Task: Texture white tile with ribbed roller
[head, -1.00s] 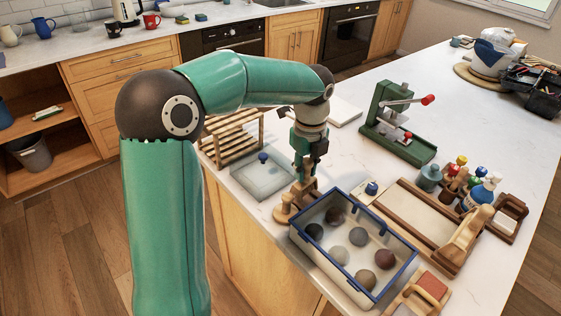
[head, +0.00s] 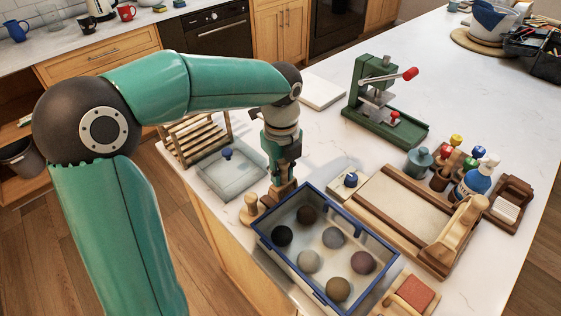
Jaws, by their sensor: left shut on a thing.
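My left gripper (head: 281,172) points down beside the far left corner of the blue-rimmed bin. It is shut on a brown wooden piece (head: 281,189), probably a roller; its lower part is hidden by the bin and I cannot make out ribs. A pale wooden knobbed piece (head: 250,207) stands just left of it on the counter. A flat white square (head: 321,91), possibly the white tile, lies at the back left of the counter, apart from the gripper. My right gripper is not in view.
The blue-rimmed bin (head: 378,287) holds several clay balls. A clear lidded box (head: 210,180) and wooden rack (head: 197,136) stand left. A wood-framed board (head: 387,226), green press (head: 385,115) and bottles (head: 477,180) stand right.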

